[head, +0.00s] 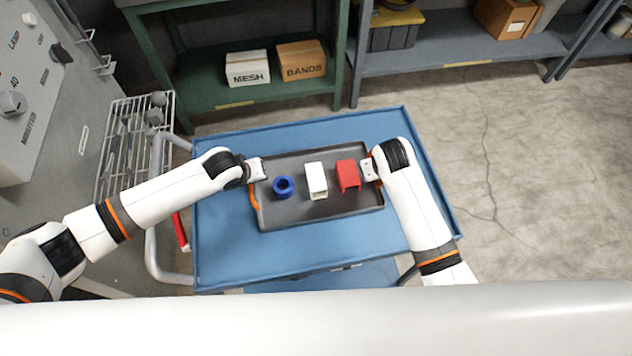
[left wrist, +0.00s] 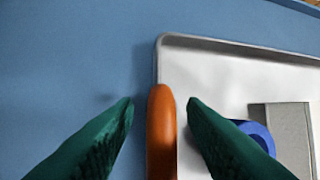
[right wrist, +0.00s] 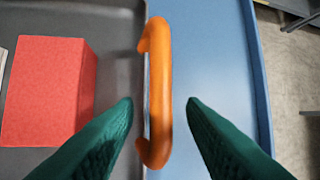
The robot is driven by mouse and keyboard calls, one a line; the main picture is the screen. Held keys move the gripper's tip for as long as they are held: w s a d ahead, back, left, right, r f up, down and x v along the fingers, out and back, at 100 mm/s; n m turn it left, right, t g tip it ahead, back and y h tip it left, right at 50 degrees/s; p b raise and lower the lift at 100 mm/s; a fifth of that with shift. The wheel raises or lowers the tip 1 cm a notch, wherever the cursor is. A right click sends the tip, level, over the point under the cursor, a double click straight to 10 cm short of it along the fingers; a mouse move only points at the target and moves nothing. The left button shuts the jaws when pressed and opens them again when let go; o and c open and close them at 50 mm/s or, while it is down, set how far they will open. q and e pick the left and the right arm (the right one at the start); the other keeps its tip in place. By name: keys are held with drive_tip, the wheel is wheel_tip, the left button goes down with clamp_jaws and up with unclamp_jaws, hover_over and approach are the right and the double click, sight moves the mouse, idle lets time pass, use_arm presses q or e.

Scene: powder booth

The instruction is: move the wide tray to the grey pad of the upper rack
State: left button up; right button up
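The wide tray (head: 320,209) is dark grey and lies flat on the blue cart top, with an orange handle at each short end. A blue ring (head: 283,187), a white block (head: 316,180) and a red block (head: 348,176) stand in it. My left gripper (head: 256,172) is at the left end; in the left wrist view its open fingers (left wrist: 160,105) stand either side of the orange handle (left wrist: 161,135). My right gripper (head: 370,170) is at the right end; its open fingers (right wrist: 160,105) straddle the other orange handle (right wrist: 157,90). The grey pad cannot be made out.
The blue cart (head: 225,255) has bare room around the tray. Behind it, a green rack (head: 205,108) holds a MESH box (head: 247,75) and a BANDS box (head: 302,72). A grey shelf (head: 450,55) stands back right. A wire rack (head: 120,135) and grey cabinet are at left.

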use_arm(q)
drive_tip(key=shift+c, duration=0.4)
use_arm(e)
drive_tip(key=shift+c, duration=0.4)
use_arm(q)
clamp_jaws()
use_arm(e)
clamp_jaws()
use_arm(q)
drive_tip(key=shift+w+r, duration=0.1)
drive_tip(key=shift+r, duration=0.1)
use_arm(e)
drive_tip(key=shift+w+r, duration=0.1)
drive_tip(key=shift+r, duration=0.05)
